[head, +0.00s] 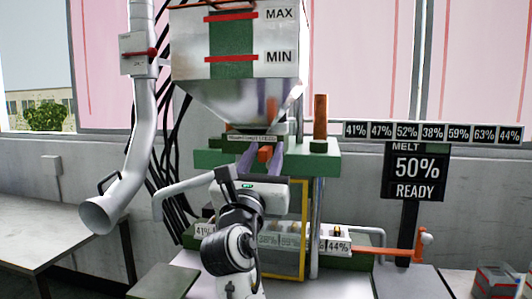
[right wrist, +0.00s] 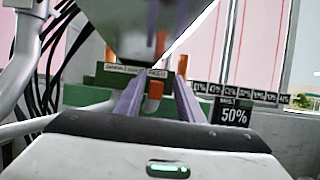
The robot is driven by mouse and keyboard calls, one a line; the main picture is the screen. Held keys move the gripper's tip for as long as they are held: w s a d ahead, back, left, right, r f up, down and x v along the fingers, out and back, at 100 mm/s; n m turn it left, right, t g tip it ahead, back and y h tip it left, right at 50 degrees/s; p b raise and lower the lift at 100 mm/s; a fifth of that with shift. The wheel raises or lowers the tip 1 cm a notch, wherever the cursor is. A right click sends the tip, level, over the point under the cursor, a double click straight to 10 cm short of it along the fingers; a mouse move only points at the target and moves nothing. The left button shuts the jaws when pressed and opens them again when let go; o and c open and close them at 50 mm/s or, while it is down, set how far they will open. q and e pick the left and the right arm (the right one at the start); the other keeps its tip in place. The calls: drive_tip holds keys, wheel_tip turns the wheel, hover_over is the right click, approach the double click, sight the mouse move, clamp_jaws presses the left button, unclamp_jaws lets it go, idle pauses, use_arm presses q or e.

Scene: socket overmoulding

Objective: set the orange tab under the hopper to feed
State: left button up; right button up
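The hopper (head: 236,90), with MAX and MIN marks, narrows to a metal funnel above a green plate (head: 215,159). The orange tab (head: 265,154) shows below the funnel, under a small label strip (head: 252,137) too small to read fully. My right gripper (head: 262,150) has two purple fingers spread either side of the tab. In the right wrist view the tab (right wrist: 155,90) shows between the fingertips, with a gap to the right finger; contact with the left finger cannot be told. My left gripper is in neither view.
An upright orange block (head: 320,115) stands on the green plate at right. A panel (head: 415,172) reads MELT 50% READY. A grey pipe (head: 143,150) and black cables hang at left. A bench (head: 45,225) is at far left. Numbered boxes and an orange lever (head: 390,251) lie lower.

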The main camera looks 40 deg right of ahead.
drive_tip(key=b+v, duration=0.1)
drive_tip(key=v, duration=0.8)
drive_tip(key=shift+s+a+f+b, duration=0.15)
drive_tip(key=shift+s+b, duration=0.05)
drive_tip(key=shift+b, duration=0.15)
